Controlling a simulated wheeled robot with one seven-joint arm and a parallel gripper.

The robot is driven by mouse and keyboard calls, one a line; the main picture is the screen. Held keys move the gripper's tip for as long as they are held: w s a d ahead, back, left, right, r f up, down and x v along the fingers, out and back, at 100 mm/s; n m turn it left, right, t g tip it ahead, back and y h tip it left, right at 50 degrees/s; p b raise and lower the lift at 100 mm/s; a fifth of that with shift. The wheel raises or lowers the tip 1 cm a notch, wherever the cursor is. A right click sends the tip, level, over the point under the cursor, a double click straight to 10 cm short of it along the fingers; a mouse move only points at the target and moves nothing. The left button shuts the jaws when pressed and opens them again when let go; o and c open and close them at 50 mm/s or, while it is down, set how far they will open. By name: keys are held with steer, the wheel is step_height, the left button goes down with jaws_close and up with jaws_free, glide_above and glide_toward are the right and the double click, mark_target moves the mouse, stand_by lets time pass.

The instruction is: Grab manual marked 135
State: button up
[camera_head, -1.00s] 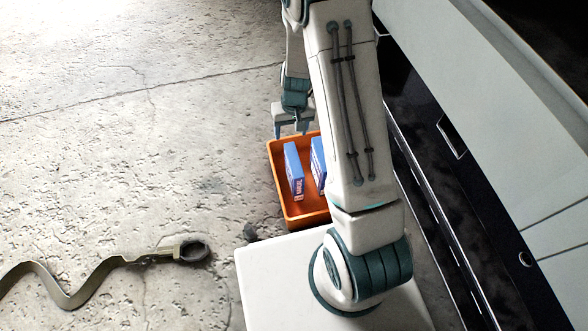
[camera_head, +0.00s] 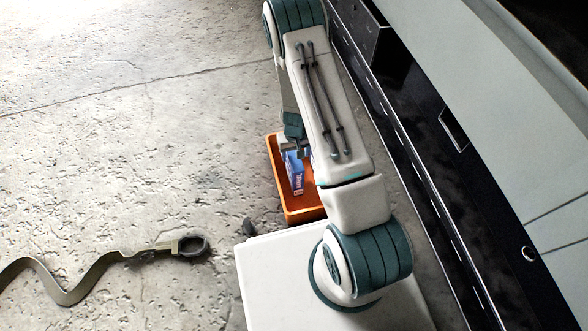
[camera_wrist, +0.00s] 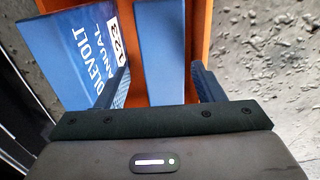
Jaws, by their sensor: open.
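An orange bin (camera_head: 304,215) on the floor holds blue manuals. My gripper (camera_wrist: 161,75) is open, pointing down into the bin. One blue manual (camera_wrist: 165,40) stands between its two fingers, with a gap on each side. Only its plain edge faces the wrist camera, so no number shows there. In the head view, this manual (camera_head: 297,182) stands upright, with its number too small to read. A second blue manual (camera_wrist: 62,45) is left of the fingers in the wrist view. Its white label appears to read 123. My arm hides most of it in the head view.
A dark and grey cabinet (camera_head: 440,130) runs along the right of the bin. A strap with a dark ring (camera_head: 190,246) lies on the concrete floor (camera_head: 120,150) at the lower left. The floor left of the bin is clear.

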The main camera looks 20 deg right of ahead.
steer(key=f+b, duration=0.1)
steer(key=f, duration=0.1)
steer(key=f+b, duration=0.2)
steer(key=f, duration=0.1)
steer(key=shift+w+a+f, duration=0.2)
steer(key=shift+f, duration=0.15)
steer(key=shift+r, duration=0.1)
jaws_close()
